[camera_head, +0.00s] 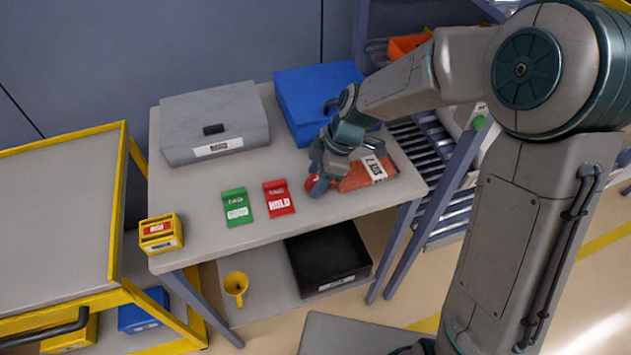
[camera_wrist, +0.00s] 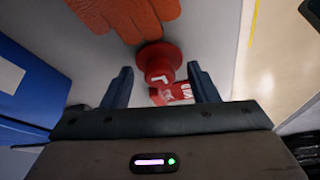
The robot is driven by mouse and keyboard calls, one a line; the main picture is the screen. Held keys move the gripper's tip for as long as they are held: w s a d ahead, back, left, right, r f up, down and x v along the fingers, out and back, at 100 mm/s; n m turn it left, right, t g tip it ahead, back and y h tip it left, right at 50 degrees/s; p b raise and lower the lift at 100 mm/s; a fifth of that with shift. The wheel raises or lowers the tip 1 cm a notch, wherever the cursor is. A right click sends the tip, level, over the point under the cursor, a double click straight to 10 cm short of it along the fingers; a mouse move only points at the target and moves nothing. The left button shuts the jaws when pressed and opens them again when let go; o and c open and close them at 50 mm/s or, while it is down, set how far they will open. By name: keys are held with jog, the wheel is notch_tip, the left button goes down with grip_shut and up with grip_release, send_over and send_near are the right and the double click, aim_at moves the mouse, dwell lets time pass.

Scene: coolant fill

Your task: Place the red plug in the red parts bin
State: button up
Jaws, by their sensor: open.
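The red plug (camera_head: 312,182) stands on the grey table, partly hidden by my gripper (camera_head: 318,180) in the head view. In the wrist view the plug (camera_wrist: 160,62) shows a round flange and a narrower red end with a white mark. It lies between my two dark, spread fingers (camera_wrist: 160,78), with a visible gap on each side. My gripper is open and holds nothing. I cannot make out a red parts bin for certain. An orange bin (camera_head: 405,46) sits on the rack at the back right, partly hidden by my arm.
An orange-red glove (camera_wrist: 125,14) lies close beside the plug. A red HOLD tag (camera_head: 278,198) and a green tag (camera_head: 237,207) lie left of it. A grey case (camera_head: 213,120) and a blue case (camera_head: 305,95) stand behind.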

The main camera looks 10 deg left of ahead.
jog(key=shift+c, duration=0.3)
jog(key=c, duration=0.7)
jog(key=shift+r, duration=0.1)
